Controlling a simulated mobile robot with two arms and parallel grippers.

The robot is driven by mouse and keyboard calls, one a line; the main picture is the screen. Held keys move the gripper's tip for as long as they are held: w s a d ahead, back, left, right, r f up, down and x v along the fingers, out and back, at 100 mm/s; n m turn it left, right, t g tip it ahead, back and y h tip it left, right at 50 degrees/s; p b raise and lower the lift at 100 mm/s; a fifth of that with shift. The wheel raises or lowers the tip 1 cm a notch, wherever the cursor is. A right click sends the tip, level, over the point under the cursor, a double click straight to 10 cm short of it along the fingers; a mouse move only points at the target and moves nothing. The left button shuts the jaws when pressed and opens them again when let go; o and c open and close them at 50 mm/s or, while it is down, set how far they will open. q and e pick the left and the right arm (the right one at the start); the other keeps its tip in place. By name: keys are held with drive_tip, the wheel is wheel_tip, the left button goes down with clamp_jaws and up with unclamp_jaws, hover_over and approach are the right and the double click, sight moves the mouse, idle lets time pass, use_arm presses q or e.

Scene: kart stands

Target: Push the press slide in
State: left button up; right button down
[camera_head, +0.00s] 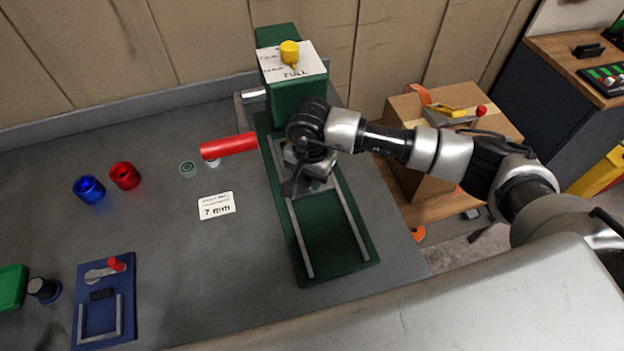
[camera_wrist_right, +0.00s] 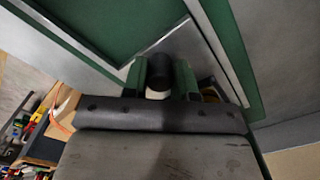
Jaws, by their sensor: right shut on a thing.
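The green press (camera_head: 335,245) stands on the grey bench, with two metal rails along its low base and a tall green block at the back. The grey press slide (camera_head: 322,203) sits between the rails, close in front of the block and mostly hidden under my right gripper (camera_head: 298,182). In the right wrist view, the right gripper (camera_wrist_right: 160,84) is shut on a black knob (camera_wrist_right: 160,68) that stands on the grey slide plate (camera_wrist_right: 198,50). The arm hides the gap between slide and block in the head view. My left gripper is not in view.
A card marked 7 mm (camera_head: 216,206), a blue cup (camera_head: 88,189), a red cup (camera_head: 124,176) and a blue fixture (camera_head: 106,290) are left on the bench. A cardboard box (camera_head: 430,105) stands right. The front rails are clear.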

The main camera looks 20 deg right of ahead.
drive_tip(key=c, duration=1.2)
unclamp_jaws()
drive_tip(key=shift+w+r, duration=0.15)
drive_tip(key=shift+w, duration=0.05)
drive_tip(key=o, duration=0.3)
drive_tip(key=shift+w, duration=0.1)
wheel_tip(320, 180, up, 11)
drive_tip(key=b, duration=0.2)
drive_tip(key=shift+f+b, duration=0.2)
drive_tip(key=shift+b, duration=0.2)
drive_tip(key=shift+r, duration=0.1)
wheel_tip(320, 180, up, 6)
drive_tip(key=shift+f+p, duration=0.1)
drive_tip(key=shift+p, duration=0.75)
